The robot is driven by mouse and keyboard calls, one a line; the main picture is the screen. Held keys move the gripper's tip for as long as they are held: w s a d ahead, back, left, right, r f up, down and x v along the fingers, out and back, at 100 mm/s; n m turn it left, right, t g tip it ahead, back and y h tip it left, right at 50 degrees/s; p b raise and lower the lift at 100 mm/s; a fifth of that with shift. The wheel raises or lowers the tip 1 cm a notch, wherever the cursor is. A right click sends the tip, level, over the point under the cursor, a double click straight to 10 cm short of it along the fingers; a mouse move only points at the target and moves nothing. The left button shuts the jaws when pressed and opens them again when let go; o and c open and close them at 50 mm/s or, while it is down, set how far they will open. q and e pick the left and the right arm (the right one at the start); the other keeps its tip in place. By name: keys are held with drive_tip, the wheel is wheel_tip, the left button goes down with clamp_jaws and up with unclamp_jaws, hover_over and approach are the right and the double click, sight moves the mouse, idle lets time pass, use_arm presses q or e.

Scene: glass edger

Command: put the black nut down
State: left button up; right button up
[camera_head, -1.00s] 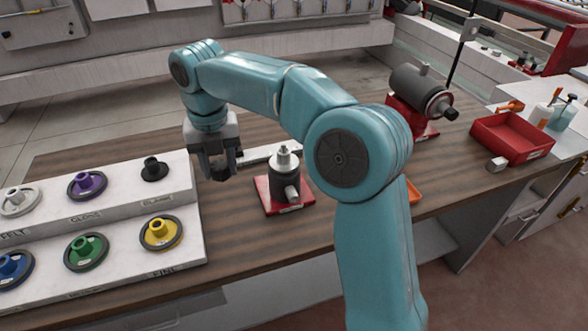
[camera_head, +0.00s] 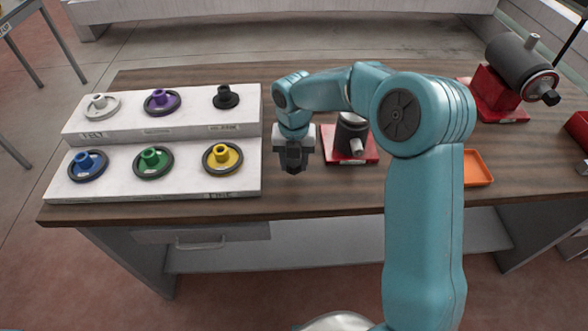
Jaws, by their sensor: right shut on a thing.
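My right gripper (camera_head: 293,165) points down over the wooden table, just right of the white two-step rack. Its dark fingers are shut on the black nut, which is mostly hidden between them and hard to tell from the fingers. The wooden bench top (camera_head: 330,192) below and around the gripper is bare. My left gripper is out of view.
The white rack (camera_head: 110,196) holds several coloured wheels and a black hub (camera_head: 225,97). A red-based dark fixture (camera_head: 350,138) stands close right of the gripper, partly behind my arm. An orange tray (camera_head: 478,168) and a grey motor (camera_head: 520,65) are farther right.

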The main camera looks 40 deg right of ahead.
sight(294, 179)
wheel_tip(294, 179, down, 4)
drive_tip(key=shift+w+f, duration=0.1)
drive_tip(key=shift+r, duration=0.2)
drive_tip(key=shift+s+f, duration=0.15)
drive_tip(key=shift+s, duration=0.05)
drive_tip(key=o, duration=1.2)
drive_tip(key=shift+w+f, duration=0.1)
drive_tip(key=shift+w, duration=0.05)
drive_tip(key=shift+c, duration=0.2)
wheel_tip(294, 179, up, 12)
drive_tip(key=shift+r, duration=0.25)
